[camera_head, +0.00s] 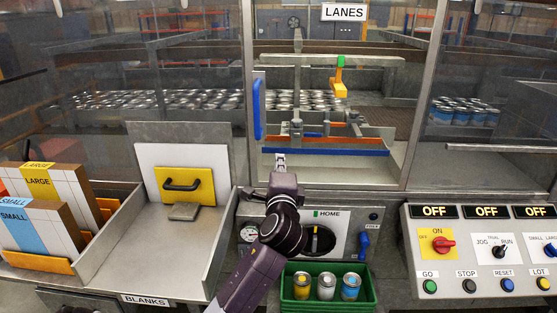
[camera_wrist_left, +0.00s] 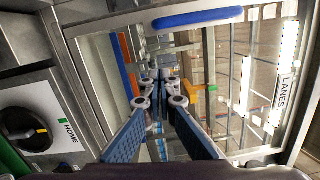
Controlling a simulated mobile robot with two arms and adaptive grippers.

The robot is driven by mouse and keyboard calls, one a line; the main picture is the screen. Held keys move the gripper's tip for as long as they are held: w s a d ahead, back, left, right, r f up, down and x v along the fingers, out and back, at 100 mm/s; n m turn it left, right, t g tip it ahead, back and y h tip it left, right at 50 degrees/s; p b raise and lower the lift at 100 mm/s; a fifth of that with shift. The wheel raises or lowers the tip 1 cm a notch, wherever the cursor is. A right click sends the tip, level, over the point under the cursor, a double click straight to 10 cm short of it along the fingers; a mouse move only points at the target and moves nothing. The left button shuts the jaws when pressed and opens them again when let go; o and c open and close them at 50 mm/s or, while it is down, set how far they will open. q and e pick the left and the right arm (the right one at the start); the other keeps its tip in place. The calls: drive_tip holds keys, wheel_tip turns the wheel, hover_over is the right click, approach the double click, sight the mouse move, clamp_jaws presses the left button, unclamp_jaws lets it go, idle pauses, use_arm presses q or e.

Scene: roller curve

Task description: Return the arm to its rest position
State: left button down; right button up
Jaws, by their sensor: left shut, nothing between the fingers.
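My left arm (camera_head: 283,232) reaches up from the bottom middle in the head view, in front of the HOME panel (camera_head: 330,226). My left gripper (camera_head: 281,160) is at its far end, shut and empty, in front of the machine opening below the blue strip (camera_head: 325,152). In the left wrist view the gripper's fingertips (camera_wrist_left: 160,76) meet with nothing between them. The HOME panel's black dial (camera_wrist_left: 27,130) shows at the left of that view. The dial (camera_head: 318,240) is partly hidden by my arm in the head view. My right gripper is not in view.
A blue vertical handle (camera_head: 259,109) is near my left gripper. A green crate (camera_head: 327,304) with three cans stands below the dial. A switch panel (camera_head: 485,272) is at the right. The blanks tray (camera_head: 165,252) and SMALL and LARGE card stacks (camera_head: 44,190) are at the left.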

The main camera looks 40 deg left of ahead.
use_arm(q)
drive_tip(key=shift+s+f, duration=0.1)
drive_tip(key=shift+s, duration=0.2)
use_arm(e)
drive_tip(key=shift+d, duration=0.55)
